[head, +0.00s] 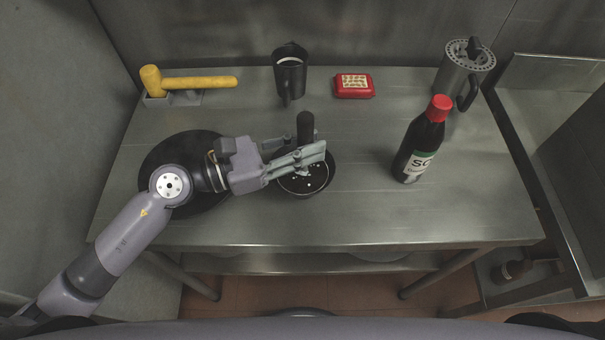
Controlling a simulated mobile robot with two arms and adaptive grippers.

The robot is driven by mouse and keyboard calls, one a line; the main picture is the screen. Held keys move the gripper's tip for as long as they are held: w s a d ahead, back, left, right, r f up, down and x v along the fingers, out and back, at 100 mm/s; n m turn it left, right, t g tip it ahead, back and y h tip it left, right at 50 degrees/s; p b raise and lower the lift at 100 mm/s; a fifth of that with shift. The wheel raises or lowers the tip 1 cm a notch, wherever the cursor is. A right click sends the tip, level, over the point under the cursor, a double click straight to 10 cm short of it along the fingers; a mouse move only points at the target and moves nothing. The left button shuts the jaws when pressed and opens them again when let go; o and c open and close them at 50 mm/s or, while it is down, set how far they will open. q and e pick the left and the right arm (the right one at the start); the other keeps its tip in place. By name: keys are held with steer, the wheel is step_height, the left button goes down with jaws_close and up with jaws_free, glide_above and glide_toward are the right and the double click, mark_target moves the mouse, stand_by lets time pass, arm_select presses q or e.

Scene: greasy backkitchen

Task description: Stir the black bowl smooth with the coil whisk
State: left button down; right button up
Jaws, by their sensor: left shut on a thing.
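The black bowl (322,183) stands on the steel table, left of its middle. White bits show on the dark contents inside it. My left gripper (316,152) is over the bowl, shut on the coil whisk (305,124). The whisk's dark handle stands up above the fingers, roughly upright. Its lower end is mostly hidden by the fingers and seems to be down in the bowl; I cannot tell how deep. My right gripper is not in view.
A dark round plate or pan (160,150) lies under my left arm. A sauce bottle (421,142) with a red cap stands to the right. At the back are a yellow mallet (205,82), a black mug (290,75), a red box (354,86) and a grey canister (462,75). The right front is clear.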

arm_select(q)
steer(key=shift+w+a+f, duration=0.15)
steer(key=shift+a, duration=0.05)
steer(key=shift+a+b, duration=0.35)
steer(key=shift+s, duration=0.2)
